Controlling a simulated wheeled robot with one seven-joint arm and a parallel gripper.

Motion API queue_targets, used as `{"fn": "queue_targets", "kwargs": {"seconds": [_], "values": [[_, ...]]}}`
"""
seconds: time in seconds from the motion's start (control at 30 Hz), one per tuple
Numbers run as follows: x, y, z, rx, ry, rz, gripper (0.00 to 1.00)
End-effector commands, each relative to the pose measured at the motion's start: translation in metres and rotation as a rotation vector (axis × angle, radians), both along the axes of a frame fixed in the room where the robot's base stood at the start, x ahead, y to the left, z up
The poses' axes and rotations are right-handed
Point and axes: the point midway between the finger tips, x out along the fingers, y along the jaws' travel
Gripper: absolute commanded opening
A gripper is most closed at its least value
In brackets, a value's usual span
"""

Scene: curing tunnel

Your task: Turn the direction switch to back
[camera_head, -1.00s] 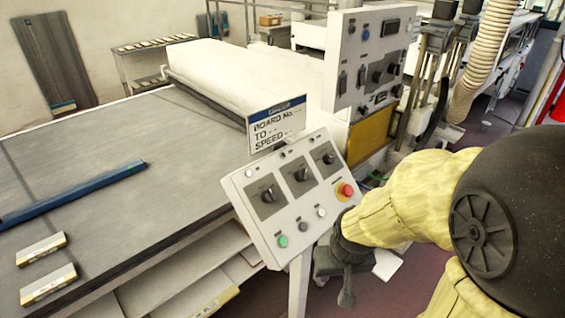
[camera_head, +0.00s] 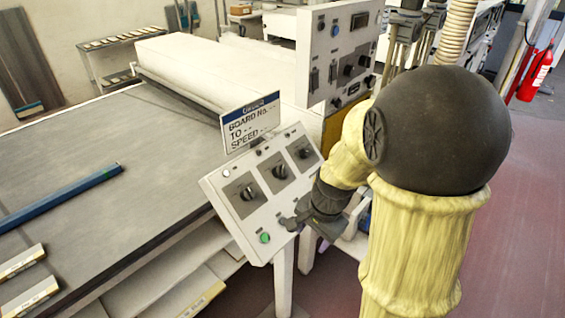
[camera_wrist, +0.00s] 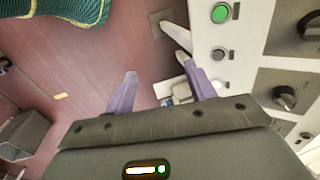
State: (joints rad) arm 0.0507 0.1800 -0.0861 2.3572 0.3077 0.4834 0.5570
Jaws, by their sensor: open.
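The tilted white control panel (camera_head: 225,185) carries a row of three dark rotary knobs on grey plates: left (camera_head: 248,193), middle (camera_head: 279,172) and right (camera_head: 304,153). Their labels are too small to read, so I cannot tell which is the direction switch. My gripper (camera_head: 303,222) is open and empty at the panel's lower right, apart from the knobs. My arm hides the panel's lower right.
A sign (camera_head: 250,124) stands above the panel. A grey table (camera_head: 90,190) with a blue bar (camera_head: 65,198) lies left. A taller control cabinet (camera_head: 330,60) stands behind. Open reddish floor (camera_head: 510,200) is at right, with a fire extinguisher (camera_head: 535,75).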

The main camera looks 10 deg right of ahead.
Motion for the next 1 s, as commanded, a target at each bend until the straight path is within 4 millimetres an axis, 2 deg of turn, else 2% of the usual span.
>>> {"fn": "queue_targets", "kwargs": {"seconds": [0.03,0.1,0.4,0.6,0.77,1.0], "values": [[0.012,-0.006,0.008,0.046,0.024,-0.155,0.55],[0.028,-0.013,0.011,0.115,0.060,-0.387,0.55],[0.101,-0.047,0.026,0.424,0.232,-1.325,0.55],[0.144,-0.072,0.033,0.620,0.355,-1.816,0.55],[0.159,-0.080,0.034,0.692,0.405,-1.974,0.55],[0.159,-0.081,0.033,0.696,0.408,-1.985,0.55]]}}
